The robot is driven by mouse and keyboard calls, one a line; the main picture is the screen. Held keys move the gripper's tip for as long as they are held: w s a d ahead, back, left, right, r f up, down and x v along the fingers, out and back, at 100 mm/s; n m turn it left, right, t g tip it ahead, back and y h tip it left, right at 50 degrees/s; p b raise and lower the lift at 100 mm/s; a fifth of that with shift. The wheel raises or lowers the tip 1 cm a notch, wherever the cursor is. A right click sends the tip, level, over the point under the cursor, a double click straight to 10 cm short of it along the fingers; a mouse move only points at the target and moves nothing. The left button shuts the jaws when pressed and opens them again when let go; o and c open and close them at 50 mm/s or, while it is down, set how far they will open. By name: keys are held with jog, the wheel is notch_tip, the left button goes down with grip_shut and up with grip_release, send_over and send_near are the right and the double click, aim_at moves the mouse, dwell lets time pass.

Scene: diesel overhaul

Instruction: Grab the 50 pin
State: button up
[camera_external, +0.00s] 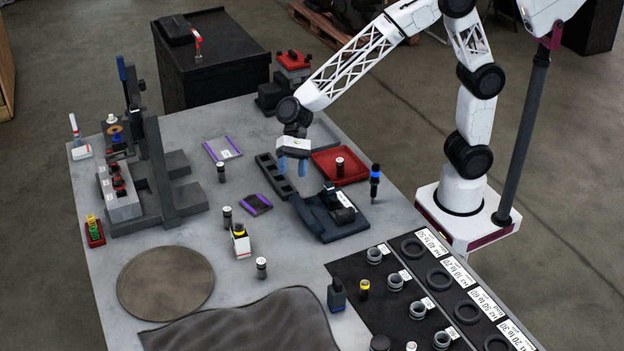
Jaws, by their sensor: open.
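Several small dark pins with pale bands stand upright. One pin (221,173) is near the purple-edged frame, another pin (227,218) is left of the white box, and a third pin (261,268) is nearer the front. A further pin (340,167) stands in the red tray (352,178). Their markings are too small to read, so I cannot tell which is the 50 pin. My gripper (292,169) points down above the table, left of the red tray, near the dark slotted block (270,172). Its blue fingers are open, and I see nothing between them.
A dark blue fixture (340,216) stands just in front of my gripper. A blue-banded tool (375,183) stands upright at right. A grey press frame (170,200) is at left, and a black mat with rings (395,265) is at front right. The table's centre left is fairly clear.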

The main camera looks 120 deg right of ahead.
aim_at(229, 208)
jog(key=w+d+f+m+t, duration=0.1)
jog(key=w+d+f+m, duration=0.2)
jog(key=w, duration=0.2)
jog(key=w+d+f+m+t, duration=0.2)
jog(key=w+d+f+m, duration=0.1)
jog(key=w+f, duration=0.1)
jog(key=w+d+f+m+t, duration=0.1)
jog(key=w+d+f+m, duration=0.2)
jog(key=w, duration=0.4)
jog(key=shift+w+d+f+t+y, duration=0.1)
jog(key=shift+d+f+t+y, duration=0.25)
jog(key=shift+f, duration=0.25)
jog(key=shift+a, duration=0.1)
jog(key=shift+x, duration=1.2)
jog(key=shift+w, duration=0.1)
jog(key=shift+x, duration=2.55)
jog(key=shift+f, duration=0.15)
grip_shut()
